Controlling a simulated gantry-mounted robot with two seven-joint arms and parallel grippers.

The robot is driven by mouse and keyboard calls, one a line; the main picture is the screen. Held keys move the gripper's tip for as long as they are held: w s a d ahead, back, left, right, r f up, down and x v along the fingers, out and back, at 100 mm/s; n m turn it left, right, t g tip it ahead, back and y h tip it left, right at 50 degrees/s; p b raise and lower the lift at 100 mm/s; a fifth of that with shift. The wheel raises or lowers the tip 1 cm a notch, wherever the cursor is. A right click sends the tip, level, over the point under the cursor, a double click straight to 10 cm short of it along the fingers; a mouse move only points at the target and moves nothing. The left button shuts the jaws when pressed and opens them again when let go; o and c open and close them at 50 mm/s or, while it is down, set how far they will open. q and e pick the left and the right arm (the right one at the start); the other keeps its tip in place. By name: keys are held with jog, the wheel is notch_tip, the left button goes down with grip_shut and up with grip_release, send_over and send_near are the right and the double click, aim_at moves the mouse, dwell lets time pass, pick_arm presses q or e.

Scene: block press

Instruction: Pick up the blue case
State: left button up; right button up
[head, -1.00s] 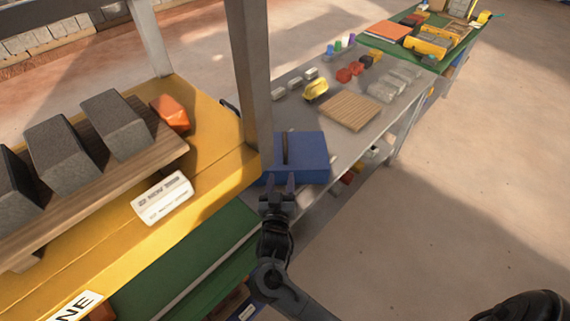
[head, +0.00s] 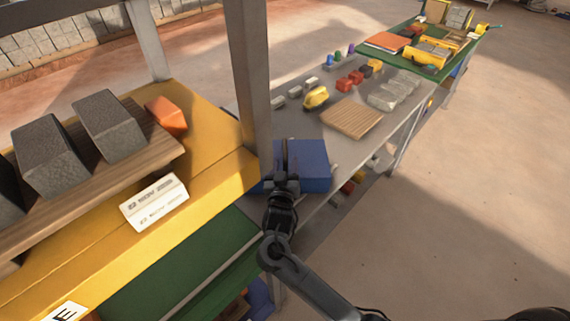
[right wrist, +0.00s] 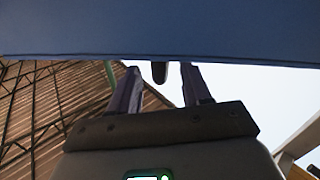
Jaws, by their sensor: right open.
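The blue case (head: 315,165) lies on the near end of the grey metal table, beside the table's upright post. In the right wrist view, its blue side (right wrist: 160,28) fills the top of the picture, and a dark handle (right wrist: 159,73) sticks out between the two fingers. My right gripper (head: 285,168) is at the near side of the case and overlaps it in the head view. In the right wrist view, the fingers of my right gripper (right wrist: 161,80) stand apart on either side of the handle. Whether they touch the case is hidden. My left gripper is not in view.
A metal post (head: 248,75) stands close left of the case. A yellow bench (head: 205,145) with grey blocks (head: 110,125) is at left. A slatted wooden board (head: 351,119) and a yellow object (head: 316,97) lie beyond the case. Open floor is at right.

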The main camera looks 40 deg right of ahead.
jog(key=shift+w+d, duration=0.5)
grip_shut()
dwell(1.1)
